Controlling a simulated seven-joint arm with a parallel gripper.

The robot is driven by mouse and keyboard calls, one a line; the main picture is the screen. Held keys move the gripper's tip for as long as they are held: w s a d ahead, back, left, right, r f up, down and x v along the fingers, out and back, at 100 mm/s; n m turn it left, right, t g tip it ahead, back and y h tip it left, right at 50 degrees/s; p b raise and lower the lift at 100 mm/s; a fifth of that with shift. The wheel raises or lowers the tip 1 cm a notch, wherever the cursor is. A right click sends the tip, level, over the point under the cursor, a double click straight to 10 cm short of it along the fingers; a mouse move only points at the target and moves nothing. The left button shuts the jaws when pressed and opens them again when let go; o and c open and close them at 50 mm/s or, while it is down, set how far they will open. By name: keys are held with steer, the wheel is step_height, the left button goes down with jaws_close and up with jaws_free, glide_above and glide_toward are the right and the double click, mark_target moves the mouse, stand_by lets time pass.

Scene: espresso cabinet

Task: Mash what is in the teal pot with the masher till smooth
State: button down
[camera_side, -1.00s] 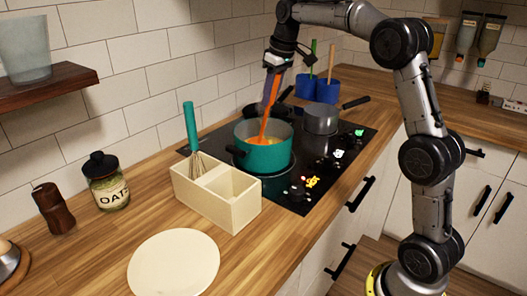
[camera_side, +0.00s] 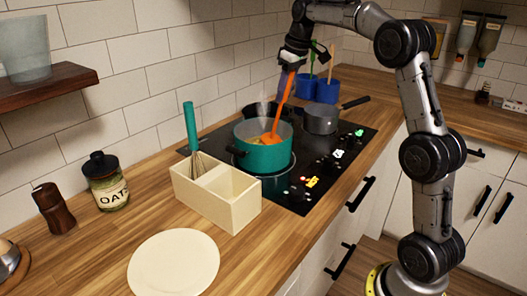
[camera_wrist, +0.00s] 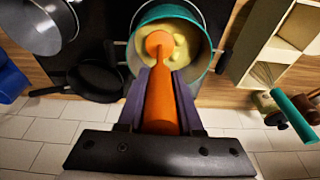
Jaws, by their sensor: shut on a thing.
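The teal pot (camera_side: 264,157) stands on the black cooktop, and its rim also shows in the wrist view (camera_wrist: 192,82). Pale yellow, lumpy food (camera_wrist: 186,47) lies in it. My gripper (camera_side: 292,64) is above the pot, shut on the orange handle of the masher (camera_side: 283,97). In the wrist view the purple fingers of my gripper (camera_wrist: 160,95) clasp the masher's handle (camera_wrist: 160,105). The masher slants down into the pot.
A cream divided box (camera_side: 215,202) with a teal-handled whisk (camera_side: 191,128) stands left of the pot. A grey saucepan (camera_side: 321,120) and a dark pan (camera_side: 259,112) sit behind it. Blue crocks (camera_side: 327,92) stand farther back. A cream plate (camera_side: 174,263) lies in front.

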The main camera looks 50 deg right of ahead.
steer(key=shift+s+x, duration=0.2)
steer(key=shift+x, duration=0.55)
steer(key=shift+s+x, duration=0.15)
steer(key=shift+x, duration=0.6)
steer(key=shift+s+x, duration=0.2)
steer(key=shift+x, duration=0.6)
steer(key=shift+w+v, duration=0.25)
steer(key=shift+v, duration=0.85)
steer(key=shift+w+v, duration=0.25)
steer(key=shift+v, duration=0.8)
steer(key=shift+r, duration=0.15)
steer(key=shift+w, duration=0.1)
steer(key=w, duration=0.1)
steer(key=w+a, duration=0.2)
steer(key=w, duration=0.1)
steer(key=shift+a, duration=0.25)
